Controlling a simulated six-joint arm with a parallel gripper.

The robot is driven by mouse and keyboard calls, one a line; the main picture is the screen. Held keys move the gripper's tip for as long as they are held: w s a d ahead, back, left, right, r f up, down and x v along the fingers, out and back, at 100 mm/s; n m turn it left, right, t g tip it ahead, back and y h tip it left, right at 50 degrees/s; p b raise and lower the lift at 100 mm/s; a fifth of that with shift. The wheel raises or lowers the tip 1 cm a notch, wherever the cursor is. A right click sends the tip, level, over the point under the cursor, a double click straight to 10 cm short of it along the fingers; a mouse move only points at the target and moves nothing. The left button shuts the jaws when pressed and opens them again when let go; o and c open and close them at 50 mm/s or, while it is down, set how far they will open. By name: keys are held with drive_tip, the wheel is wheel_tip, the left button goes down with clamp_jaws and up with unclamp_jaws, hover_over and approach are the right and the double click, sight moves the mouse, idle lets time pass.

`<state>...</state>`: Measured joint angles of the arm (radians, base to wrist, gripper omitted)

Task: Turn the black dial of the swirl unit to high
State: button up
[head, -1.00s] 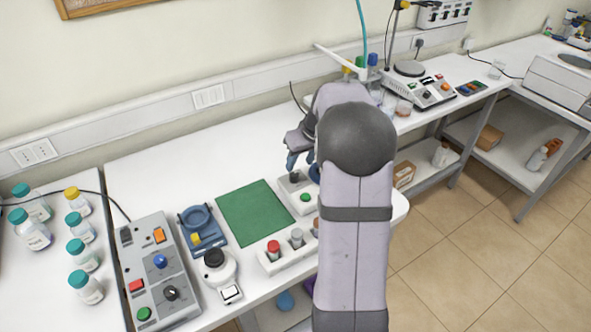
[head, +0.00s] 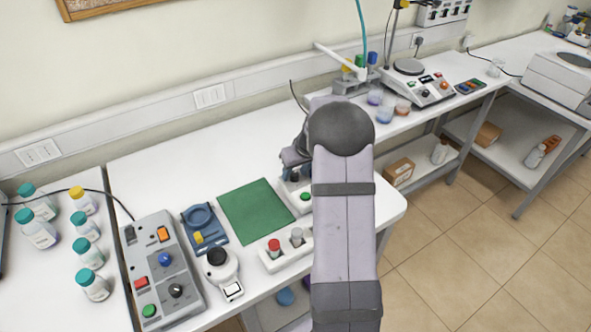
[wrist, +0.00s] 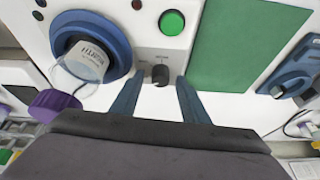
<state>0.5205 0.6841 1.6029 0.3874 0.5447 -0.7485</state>
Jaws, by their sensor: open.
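The swirl unit (head: 301,206) is a white box right of the green mat, partly hidden by my arm in the head view. In the wrist view its white top (wrist: 143,28) carries a green button (wrist: 172,22), a small black dial (wrist: 160,74) and a blue ring (wrist: 122,42). A clear container (wrist: 88,62) with a printed label and a purple cap (wrist: 54,105) sits at the ring. My gripper (wrist: 158,80) is open, its blue fingertips on either side of the black dial. Contact with the dial cannot be told. The dial's setting is too small to read.
The green mat (head: 256,210) lies beside the unit. A white rack (head: 285,250) with capped vials stands in front. A grey control box (head: 160,270) with knobs, a blue holder (head: 204,225) and capped bottles (head: 88,253) stand farther left. The table behind the mat is clear.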

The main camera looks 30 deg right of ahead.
clamp_jaws()
